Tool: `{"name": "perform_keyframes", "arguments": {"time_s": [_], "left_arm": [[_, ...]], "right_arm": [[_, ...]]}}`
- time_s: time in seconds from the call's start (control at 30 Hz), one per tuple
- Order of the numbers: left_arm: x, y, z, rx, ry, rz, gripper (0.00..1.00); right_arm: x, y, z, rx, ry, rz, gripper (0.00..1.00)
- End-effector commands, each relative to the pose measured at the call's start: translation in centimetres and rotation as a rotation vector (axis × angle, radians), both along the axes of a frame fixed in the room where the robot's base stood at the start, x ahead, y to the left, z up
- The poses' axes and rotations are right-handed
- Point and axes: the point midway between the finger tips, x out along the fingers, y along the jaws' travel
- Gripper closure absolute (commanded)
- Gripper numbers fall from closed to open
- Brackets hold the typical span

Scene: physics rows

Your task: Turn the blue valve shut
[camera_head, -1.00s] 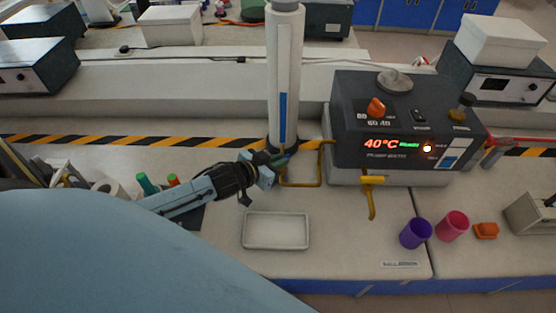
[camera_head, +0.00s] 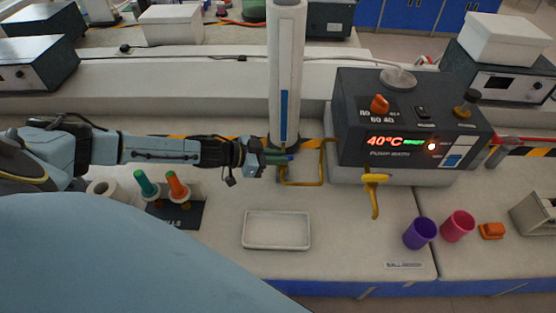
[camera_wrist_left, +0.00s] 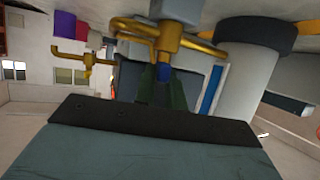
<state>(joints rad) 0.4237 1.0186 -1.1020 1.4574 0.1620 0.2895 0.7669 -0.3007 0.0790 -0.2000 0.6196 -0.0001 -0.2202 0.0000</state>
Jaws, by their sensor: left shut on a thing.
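The blue valve (camera_wrist_left: 165,72) shows in the left wrist view as a small blue piece on a brass-coloured pipe (camera_wrist_left: 168,38), between my two dark green fingers. My left gripper (camera_wrist_left: 163,90) is shut on it. In the head view my left gripper (camera_head: 272,158) reaches in from the left to the yellow pipe loop (camera_head: 321,165), at the foot of the white column (camera_head: 285,80). The fingers hide most of the valve there, so its exact angle cannot be told. My right gripper is not in view.
A dark pump box (camera_head: 405,125) with a 40°C display stands right of the pipe, with a yellow spout (camera_head: 375,190) in front. A white tray (camera_head: 277,230) lies below the gripper. Purple (camera_head: 420,233) and pink (camera_head: 458,225) cups stand right. Orange (camera_head: 177,187) and green cones stand left.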

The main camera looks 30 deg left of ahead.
Motion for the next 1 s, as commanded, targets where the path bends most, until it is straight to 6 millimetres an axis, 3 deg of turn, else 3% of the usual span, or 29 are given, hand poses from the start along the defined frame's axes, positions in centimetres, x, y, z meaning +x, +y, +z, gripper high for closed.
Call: {"name": "perform_keyframes", "arguments": {"time_s": [0.5,1.0], "left_arm": [[0.5,0.4,0.0,0.003,-0.002,-0.266,1.0],[0.5,0.3,0.1,0.0,-0.003,-0.335,1.0]], "right_arm": [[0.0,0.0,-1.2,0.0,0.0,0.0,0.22],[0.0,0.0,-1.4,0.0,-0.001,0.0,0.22]]}}
